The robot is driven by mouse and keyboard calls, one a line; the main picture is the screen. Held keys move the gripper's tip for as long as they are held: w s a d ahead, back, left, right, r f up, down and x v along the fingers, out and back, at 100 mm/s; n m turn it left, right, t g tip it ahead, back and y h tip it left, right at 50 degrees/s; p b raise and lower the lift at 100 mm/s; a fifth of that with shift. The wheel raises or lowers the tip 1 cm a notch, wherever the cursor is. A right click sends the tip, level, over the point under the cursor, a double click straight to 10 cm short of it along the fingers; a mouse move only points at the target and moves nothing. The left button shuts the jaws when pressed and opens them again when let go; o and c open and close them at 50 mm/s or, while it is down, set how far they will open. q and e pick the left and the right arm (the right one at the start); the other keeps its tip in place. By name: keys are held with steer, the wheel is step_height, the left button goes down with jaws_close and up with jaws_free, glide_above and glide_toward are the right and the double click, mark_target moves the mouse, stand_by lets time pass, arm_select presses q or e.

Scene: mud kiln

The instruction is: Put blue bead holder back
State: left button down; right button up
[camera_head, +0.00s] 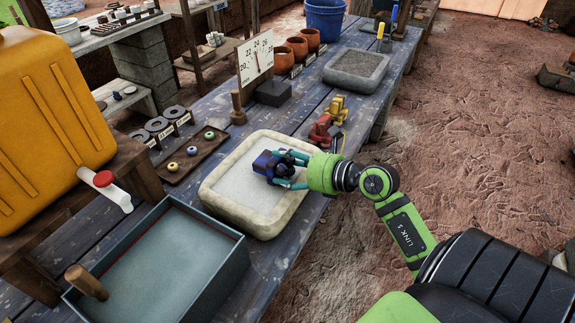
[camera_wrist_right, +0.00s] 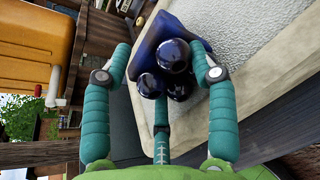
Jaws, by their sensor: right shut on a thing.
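The blue bead holder (camera_head: 266,162) is in my right gripper (camera_head: 286,169), over the pale stone-rimmed tray (camera_head: 218,206). I cannot tell how far above the tray's light fill it is. In the right wrist view the holder is a blue block (camera_wrist_right: 149,38) with dark, shiny round beads (camera_wrist_right: 172,56) on it. The teal fingers of the right gripper (camera_wrist_right: 163,62) close around it from the sides. A red holder (camera_head: 321,131) and a yellow holder (camera_head: 338,108) stand beyond the tray, near the table's right edge. My left gripper is not in view.
A wooden board with small beads (camera_head: 193,150) lies left of the tray. A dial gauge (camera_head: 256,57) stands behind it. A grey tray (camera_head: 357,68) and orange pots (camera_head: 297,48) are farther back. A blue-green box (camera_head: 163,262) is in front. Open ground lies to the right.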

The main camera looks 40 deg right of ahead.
steer(key=shift+f, duration=0.1)
steer(key=o, duration=1.5)
